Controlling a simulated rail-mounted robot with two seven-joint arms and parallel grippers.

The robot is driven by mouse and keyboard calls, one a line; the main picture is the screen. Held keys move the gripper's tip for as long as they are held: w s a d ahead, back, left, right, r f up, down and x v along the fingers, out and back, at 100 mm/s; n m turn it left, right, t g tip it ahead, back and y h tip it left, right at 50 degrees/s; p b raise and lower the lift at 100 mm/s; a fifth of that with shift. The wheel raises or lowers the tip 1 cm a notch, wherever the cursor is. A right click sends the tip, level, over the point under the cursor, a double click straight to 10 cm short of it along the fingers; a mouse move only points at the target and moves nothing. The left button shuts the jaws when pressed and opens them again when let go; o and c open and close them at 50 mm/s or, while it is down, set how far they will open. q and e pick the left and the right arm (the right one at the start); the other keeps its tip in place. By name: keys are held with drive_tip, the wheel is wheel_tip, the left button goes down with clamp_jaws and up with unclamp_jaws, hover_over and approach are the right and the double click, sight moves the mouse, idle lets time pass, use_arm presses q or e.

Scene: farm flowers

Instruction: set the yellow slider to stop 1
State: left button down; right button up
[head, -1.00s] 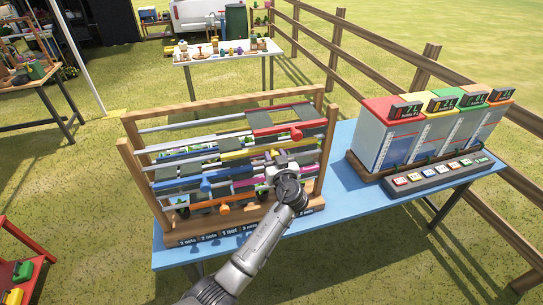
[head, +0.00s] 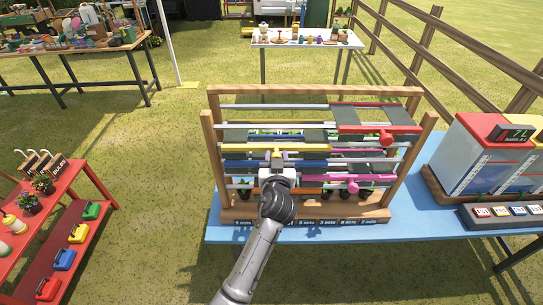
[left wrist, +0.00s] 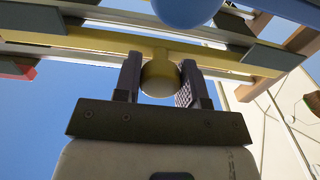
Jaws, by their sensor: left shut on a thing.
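The yellow slider (head: 244,147) is a long bar on one of the rails of a wooden rack. It shows left of the rack's middle in the head view. My left gripper (head: 278,156) is at the front of the rack, shut on the slider's knob. In the left wrist view, the round yellow knob (left wrist: 160,79) sits between the two dark fingers, and the yellow bar (left wrist: 90,38) runs behind it. The gripper hides part of the bar in the head view. My right gripper is not in view.
The wooden rack (head: 213,135) stands on a blue table (head: 225,233). Red (head: 375,129) and magenta (head: 372,178) sliders sit on nearby rails. A blue round knob (left wrist: 186,8) is close to the fingers. Stop labels (head: 305,222) line the base. A tank unit (head: 478,155) stands to the right.

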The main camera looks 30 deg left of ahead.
use_arm(q)
drive_tip(key=shift+a, duration=0.2)
drive_tip(key=c, duration=0.8)
unclamp_jaws()
drive_tip(key=shift+s+a, duration=0.15)
drive_tip(key=shift+o, duration=0.5)
drive_tip(key=shift+d, duration=0.2)
